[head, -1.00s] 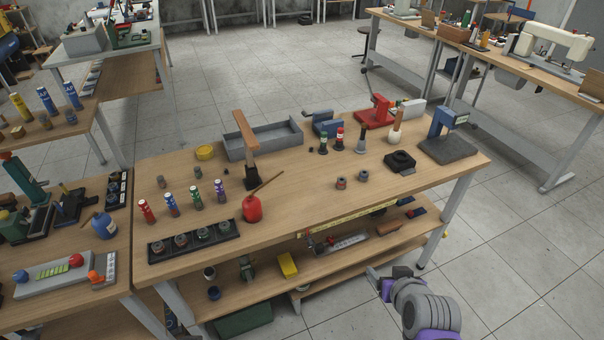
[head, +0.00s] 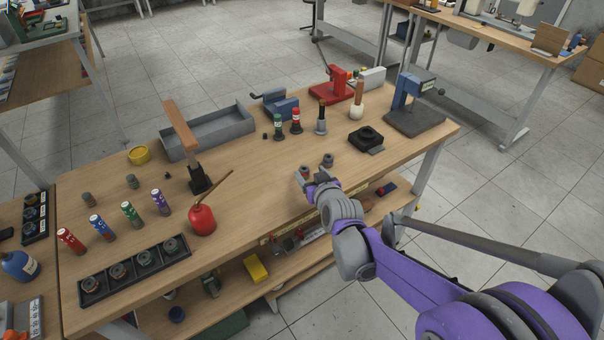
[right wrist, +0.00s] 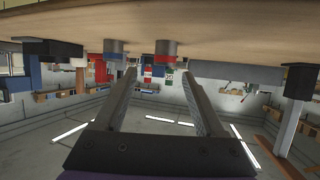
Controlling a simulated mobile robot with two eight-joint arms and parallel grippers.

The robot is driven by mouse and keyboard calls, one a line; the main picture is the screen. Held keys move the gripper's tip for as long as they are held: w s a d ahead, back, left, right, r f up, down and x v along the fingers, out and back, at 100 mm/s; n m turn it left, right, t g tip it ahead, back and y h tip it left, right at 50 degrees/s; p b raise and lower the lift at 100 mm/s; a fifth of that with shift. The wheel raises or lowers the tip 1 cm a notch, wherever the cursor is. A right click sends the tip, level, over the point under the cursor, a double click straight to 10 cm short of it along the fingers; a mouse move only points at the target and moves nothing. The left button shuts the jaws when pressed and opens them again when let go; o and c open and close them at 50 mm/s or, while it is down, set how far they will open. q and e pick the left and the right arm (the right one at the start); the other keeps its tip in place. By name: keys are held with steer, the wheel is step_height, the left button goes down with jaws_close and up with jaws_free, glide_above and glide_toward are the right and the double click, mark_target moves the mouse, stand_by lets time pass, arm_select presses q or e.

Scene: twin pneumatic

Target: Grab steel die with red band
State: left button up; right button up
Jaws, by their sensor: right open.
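Two small steel dies stand side by side on the workbench. The one with a red band (head: 305,172) is on the left in the head view, partly behind my right gripper (head: 316,181). In the upside-down right wrist view the red-banded die (right wrist: 166,49) is just beyond and between the open fingers. The other die (head: 328,160) is behind and to the right; in the wrist view it (right wrist: 114,48) is left of the red-banded one and looks grey-blue. My right gripper is open and empty at the bench's front edge, apart from both dies. My left gripper is out of view.
Green-topped (head: 278,127), red-topped (head: 296,121) and black-topped (head: 321,118) tools stand behind the dies. A black block (head: 366,138) lies to the right and a red oil can (head: 202,220) to the left. The bench (head: 262,185) is bare between can and dies.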

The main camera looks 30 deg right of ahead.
mark_target(304, 167)
steer(key=x, duration=0.4)
steer(key=b+x, duration=0.1)
steer(key=x, duration=0.1)
steer(key=shift+a, duration=0.3)
jaws_close()
